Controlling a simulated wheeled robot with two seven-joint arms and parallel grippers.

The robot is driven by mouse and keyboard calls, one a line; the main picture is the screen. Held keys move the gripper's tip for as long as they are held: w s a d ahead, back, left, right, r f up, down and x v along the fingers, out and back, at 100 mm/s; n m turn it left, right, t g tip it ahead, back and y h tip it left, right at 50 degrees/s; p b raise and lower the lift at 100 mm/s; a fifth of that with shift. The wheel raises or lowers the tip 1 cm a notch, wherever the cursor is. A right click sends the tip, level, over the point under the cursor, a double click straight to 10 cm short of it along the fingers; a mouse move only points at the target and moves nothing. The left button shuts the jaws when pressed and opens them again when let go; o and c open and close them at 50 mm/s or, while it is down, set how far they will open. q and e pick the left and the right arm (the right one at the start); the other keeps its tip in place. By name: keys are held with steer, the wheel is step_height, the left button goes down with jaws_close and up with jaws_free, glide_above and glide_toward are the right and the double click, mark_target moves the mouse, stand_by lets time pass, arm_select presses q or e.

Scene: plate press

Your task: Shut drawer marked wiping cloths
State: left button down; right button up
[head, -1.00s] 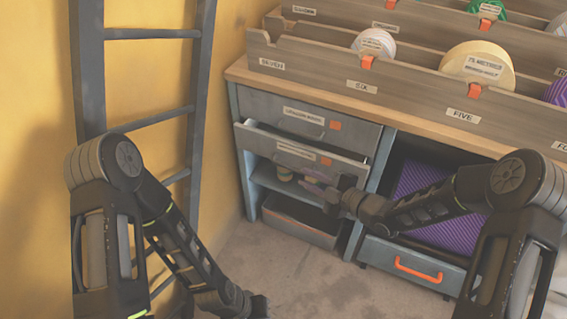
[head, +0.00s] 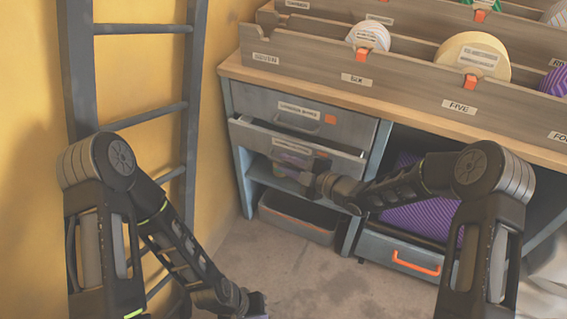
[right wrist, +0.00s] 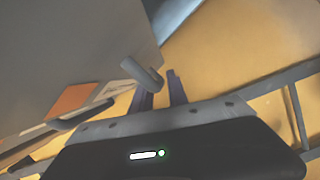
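The second drawer down in the grey cabinet (head: 345,164) stands partly open, with a dark gap above its front. Its label (head: 293,147) is too small to read surely. My right gripper (head: 292,165) is in front of this drawer and hides part of its lower front. In the right wrist view, the two purple fingers (right wrist: 162,90) stand apart with a grey handle (right wrist: 142,75) close to their tips; I cannot tell if they touch. A grey front with an orange tag (right wrist: 75,100) is beside them. My left gripper (head: 257,305) hangs low over the floor, its fingers unclear.
The top drawer (head: 255,100) is shut. A grey bin (head: 298,222) sits below on the floor level. To the right are a purple item (head: 425,218) and a drawer with an orange handle (head: 415,263). A ladder (head: 80,70) stands left. Sorting racks (head: 400,95) top the bench.

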steer(key=shift+x, duration=0.75)
jaws_close()
stand_by(0.9)
